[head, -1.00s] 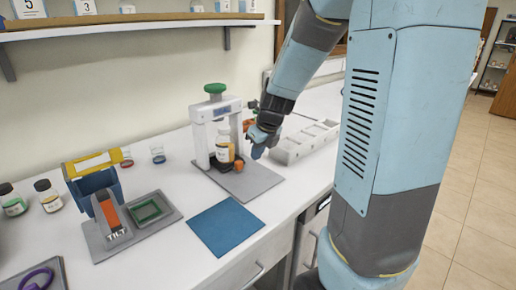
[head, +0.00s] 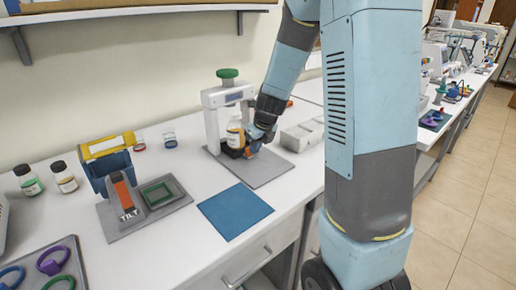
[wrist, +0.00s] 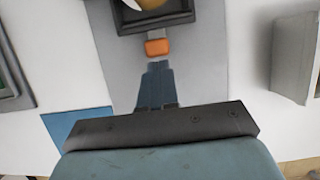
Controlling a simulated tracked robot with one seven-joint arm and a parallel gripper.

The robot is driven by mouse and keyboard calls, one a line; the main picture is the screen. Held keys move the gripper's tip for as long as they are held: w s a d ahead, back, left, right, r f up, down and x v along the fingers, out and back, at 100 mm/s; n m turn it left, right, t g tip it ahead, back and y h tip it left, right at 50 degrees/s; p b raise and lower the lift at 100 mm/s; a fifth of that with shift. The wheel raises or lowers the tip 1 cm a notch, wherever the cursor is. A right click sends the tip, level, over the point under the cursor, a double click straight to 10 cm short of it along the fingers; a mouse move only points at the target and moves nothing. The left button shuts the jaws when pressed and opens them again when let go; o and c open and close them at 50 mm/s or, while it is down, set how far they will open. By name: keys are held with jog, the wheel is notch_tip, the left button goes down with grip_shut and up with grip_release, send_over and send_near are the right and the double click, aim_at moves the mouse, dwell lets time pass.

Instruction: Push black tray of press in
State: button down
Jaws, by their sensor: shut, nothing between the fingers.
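The press (head: 211,128) is a white frame with a green knob on a grey base plate. Its black tray (wrist: 124,23) sits low in the frame and carries a bottle (head: 235,131) with amber contents. An orange handle (wrist: 157,47) is on the tray's front edge. My gripper (wrist: 157,66) is shut and empty. In the wrist view its fingertips point at the handle and lie just in front of it; I cannot tell whether they touch. In the head view my gripper (head: 255,143) is low at the front right of the tray, partly hiding it.
A blue mat (head: 235,211) lies in front of the press. A tilting device (head: 122,196) with a green-framed tray stands to the left. A light grey rack (head: 303,134) is close on the right. A shelf (head: 130,14) runs above the bench.

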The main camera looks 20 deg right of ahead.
jog(key=shift+w, duration=0.1)
jog(key=shift+w+a+r, duration=0.1)
jog(key=shift+w+a, duration=0.2)
jog(key=shift+w, duration=0.3)
jog(key=shift+w+a+f, duration=0.1)
jog(key=shift+w+a, duration=0.15)
jog(key=shift+w, duration=0.4)
jog(key=shift+w+a+r, duration=0.1)
jog(key=shift+w+a, duration=0.2)
jog(key=shift+w, duration=0.3)
